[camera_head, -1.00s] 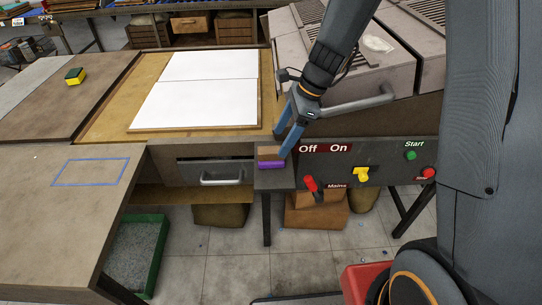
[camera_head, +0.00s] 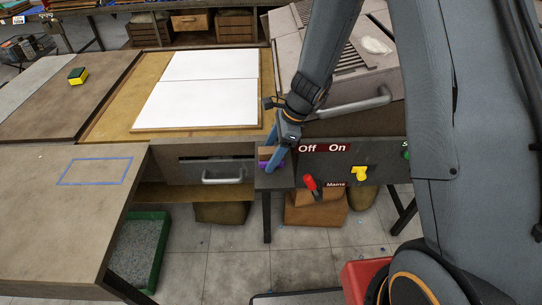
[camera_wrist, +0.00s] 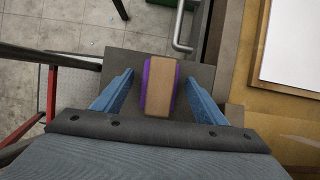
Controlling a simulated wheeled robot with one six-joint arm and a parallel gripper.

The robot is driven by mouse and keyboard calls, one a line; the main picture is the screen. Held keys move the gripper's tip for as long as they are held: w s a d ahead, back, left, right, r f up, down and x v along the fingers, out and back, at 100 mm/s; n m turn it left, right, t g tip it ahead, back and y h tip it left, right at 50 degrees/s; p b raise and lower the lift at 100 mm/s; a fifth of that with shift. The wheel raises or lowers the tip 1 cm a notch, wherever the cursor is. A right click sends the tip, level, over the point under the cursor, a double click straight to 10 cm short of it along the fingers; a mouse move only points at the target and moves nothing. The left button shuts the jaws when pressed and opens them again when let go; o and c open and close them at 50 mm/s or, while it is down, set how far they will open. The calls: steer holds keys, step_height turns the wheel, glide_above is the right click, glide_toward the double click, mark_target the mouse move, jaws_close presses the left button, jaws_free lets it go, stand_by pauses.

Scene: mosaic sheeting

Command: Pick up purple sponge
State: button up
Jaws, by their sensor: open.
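The purple sponge (camera_wrist: 146,86) shows in the wrist view as purple edges on both sides of a tan top block (camera_wrist: 160,87). It sits on a small dark grey shelf (camera_wrist: 118,66). My gripper (camera_wrist: 160,82) is open, with one blue finger on each side of the sponge and a gap on both sides. In the head view, my gripper (camera_head: 272,153) points down over the shelf, and its fingers partly hide the sponge (camera_head: 264,156).
The control panel with the red switch (camera_head: 310,184) and yellow switch (camera_head: 359,174) is just right of the shelf. A drawer handle (camera_head: 222,178) is to the left. White sheets (camera_head: 200,105) lie on the board behind. A yellow sponge (camera_head: 77,76) lies far left.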

mark_target(271, 150)
steer(key=shift+c, duration=0.2)
steer(key=c, duration=1.1)
steer(key=shift+r, duration=0.1)
step_height(271, 150, up, 10)
steer(key=shift+f+b, duration=0.1)
steer(key=shift+b, duration=0.75)
